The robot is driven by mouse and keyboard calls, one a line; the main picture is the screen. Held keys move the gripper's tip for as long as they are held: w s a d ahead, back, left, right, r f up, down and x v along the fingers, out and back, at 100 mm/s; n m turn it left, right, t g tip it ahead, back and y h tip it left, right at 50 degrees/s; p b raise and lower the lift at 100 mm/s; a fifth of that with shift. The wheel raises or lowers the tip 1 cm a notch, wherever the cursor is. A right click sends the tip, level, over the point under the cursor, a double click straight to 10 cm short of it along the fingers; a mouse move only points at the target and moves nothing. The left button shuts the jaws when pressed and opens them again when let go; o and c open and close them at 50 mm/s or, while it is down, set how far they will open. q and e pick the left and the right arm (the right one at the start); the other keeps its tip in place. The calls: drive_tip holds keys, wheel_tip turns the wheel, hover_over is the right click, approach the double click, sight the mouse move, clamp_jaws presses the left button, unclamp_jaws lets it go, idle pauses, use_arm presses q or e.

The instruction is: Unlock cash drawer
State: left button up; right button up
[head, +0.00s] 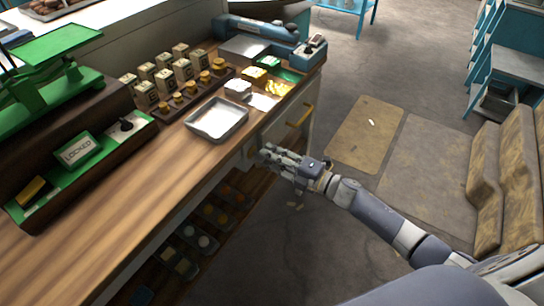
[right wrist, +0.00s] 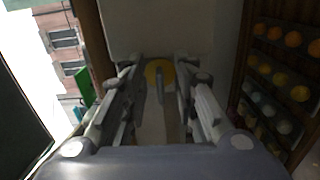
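A small sign reading "LOCKED" (head: 77,149) stands on the green-topped unit at the left of the counter in the head view. A pale drawer front with a yellow handle (head: 300,115) is in the counter's side. My right gripper (head: 264,155) is beside the counter's front, below the metal tray. In the right wrist view its two fingers (right wrist: 160,82) are spread apart. A round yellow fitting (right wrist: 159,68) shows between the fingers, with a slim grey upright piece before it; I cannot tell whether a finger touches it. My left gripper is out of view.
A metal tray (head: 217,120) lies near the counter edge, with several small boxes (head: 163,78) behind it. A green scale (head: 50,62) stands at the left. Shelves with round items (head: 203,242) are under the counter.

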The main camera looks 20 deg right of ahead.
drive_tip(key=shift+s, duration=0.1)
drive_tip(key=v, duration=1.2)
drive_tip(key=s+d+f+m+h, duration=0.1)
drive_tip(key=d+f+m+h, duration=0.2)
drive_tip(key=f, duration=0.4)
drive_tip(key=s+d+f+m+g+h, duration=0.1)
drive_tip(key=s+d+f+m+h, duration=0.1)
drive_tip(key=f+m, duration=0.45)
drive_tip(key=s+d+f+m+h, duration=0.1)
drive_tip(key=d+f+m+h, duration=0.15)
drive_tip(key=f, duration=0.65)
drive_tip(key=s+f+m+g+h, duration=0.3)
drive_tip(key=s+f+m, duration=0.1)
drive_tip(key=s+f, duration=0.5)
drive_tip(key=s+a+f+m+g, duration=0.3)
drive_tip(key=s+f, duration=0.5)
drive_tip(key=s, duration=0.6)
drive_tip(key=s+a+f+m+g, duration=0.4)
drive_tip(key=s+f, duration=0.5)
drive_tip(key=s, duration=0.5)
drive_tip(key=a+g, duration=0.2)
drive_tip(key=a, duration=0.1)
drive_tip(key=shift+a, duration=0.3)
drive_tip(key=shift+h, duration=0.25)
